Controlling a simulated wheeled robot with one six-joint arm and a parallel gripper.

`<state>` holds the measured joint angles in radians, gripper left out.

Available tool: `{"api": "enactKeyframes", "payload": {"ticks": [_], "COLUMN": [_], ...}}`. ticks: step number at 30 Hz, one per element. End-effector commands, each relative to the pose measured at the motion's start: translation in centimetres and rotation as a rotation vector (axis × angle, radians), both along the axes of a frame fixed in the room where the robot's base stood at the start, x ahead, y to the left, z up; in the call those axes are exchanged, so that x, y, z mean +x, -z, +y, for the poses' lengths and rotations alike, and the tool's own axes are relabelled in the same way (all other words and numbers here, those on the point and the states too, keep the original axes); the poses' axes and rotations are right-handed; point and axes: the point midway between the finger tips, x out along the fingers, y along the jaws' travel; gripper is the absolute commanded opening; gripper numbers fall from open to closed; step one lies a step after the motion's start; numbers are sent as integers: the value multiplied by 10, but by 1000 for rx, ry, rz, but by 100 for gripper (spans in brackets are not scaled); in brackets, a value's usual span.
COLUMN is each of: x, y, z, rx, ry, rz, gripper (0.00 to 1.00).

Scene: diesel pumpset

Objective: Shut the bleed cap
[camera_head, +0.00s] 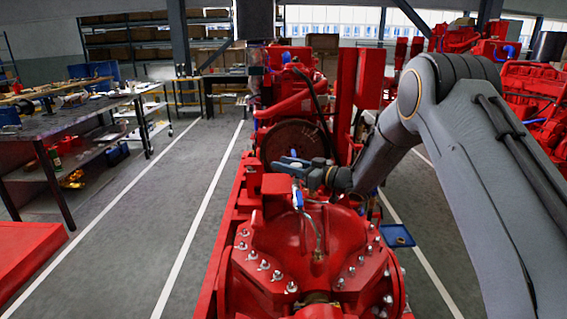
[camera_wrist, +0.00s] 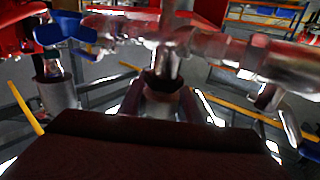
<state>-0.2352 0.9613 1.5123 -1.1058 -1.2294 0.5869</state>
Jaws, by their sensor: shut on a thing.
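My gripper (camera_head: 309,171) is at the end of the arm, over the red pump casing (camera_head: 325,232) in the head view. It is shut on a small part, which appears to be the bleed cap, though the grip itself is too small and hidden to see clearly. In the wrist view a dark six-sided piece (camera_wrist: 165,84), which looks like the cap, sits in the middle below a bright metal pipe fitting (camera_wrist: 215,48). I cannot tell how far it is turned. A blue wing handle (camera_wrist: 66,31) is at the upper left.
A blue lever (camera_head: 297,198) with a thin hose stands just below my gripper, beside a red box (camera_head: 276,185). A dark red block (camera_wrist: 150,152) fills the bottom of the wrist view. The engine (camera_head: 295,95) rises behind. Grey floor (camera_head: 145,222) is clear at left.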

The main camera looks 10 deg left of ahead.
Motion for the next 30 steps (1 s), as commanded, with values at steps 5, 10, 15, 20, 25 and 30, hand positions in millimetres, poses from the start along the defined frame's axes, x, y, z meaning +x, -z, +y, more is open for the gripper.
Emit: {"api": "enactKeyframes", "payload": {"ticks": [5,10,15,20,25,30], "x": [2,4,5,5,5,5], "y": [0,1,0,1,0,0], "z": [-2,-2,-2,-2,-2,-2], "rx": [0,-1,1,1,1,1], "ry": [84,130,148,149,148,148], "rz": [2,1,0,0,0,0], "gripper": [8,8,8,8,8,50]}}
